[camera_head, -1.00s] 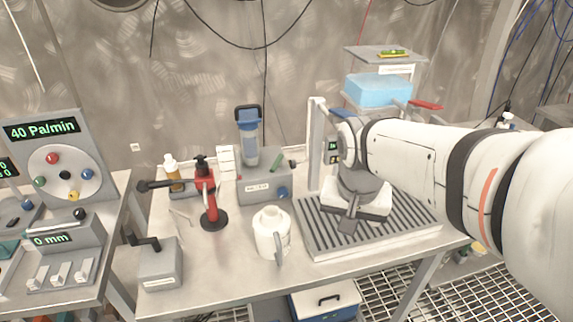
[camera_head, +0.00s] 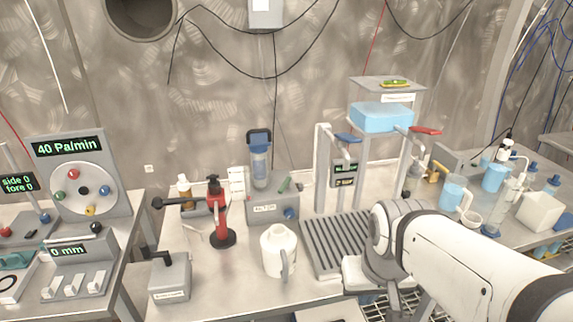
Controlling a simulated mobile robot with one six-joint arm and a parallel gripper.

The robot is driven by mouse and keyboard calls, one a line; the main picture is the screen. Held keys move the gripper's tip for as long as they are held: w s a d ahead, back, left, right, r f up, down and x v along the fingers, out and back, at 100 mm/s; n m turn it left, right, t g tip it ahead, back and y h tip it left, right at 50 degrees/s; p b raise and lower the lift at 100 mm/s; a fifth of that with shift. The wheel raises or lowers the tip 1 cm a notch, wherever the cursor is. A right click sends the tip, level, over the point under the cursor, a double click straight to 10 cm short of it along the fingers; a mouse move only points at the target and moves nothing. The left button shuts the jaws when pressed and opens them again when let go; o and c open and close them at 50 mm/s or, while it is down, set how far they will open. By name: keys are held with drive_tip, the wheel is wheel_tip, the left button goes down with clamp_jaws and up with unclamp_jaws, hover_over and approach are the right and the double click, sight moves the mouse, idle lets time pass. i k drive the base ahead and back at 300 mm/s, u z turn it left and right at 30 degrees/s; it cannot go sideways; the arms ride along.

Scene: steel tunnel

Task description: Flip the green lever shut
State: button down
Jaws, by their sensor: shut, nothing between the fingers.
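My gripper (camera_head: 394,300) is at the lower right, past the front right of the ribbed drain tray, well apart from the lever. It is shut and empty; my wrist partly hides it.
A white jug (camera_head: 279,251) stands in front of the grey box. A red hand pump (camera_head: 219,217) stands to its left. The ribbed drain tray (camera_head: 334,243) and a stand with blue and red levers (camera_head: 425,131) are to the right.

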sight(285, 185)
drive_tip(key=k, duration=1.2)
drive_tip(key=u, duration=0.45)
drive_tip(key=i, duration=1.8)
drive_tip(key=z, duration=0.45)
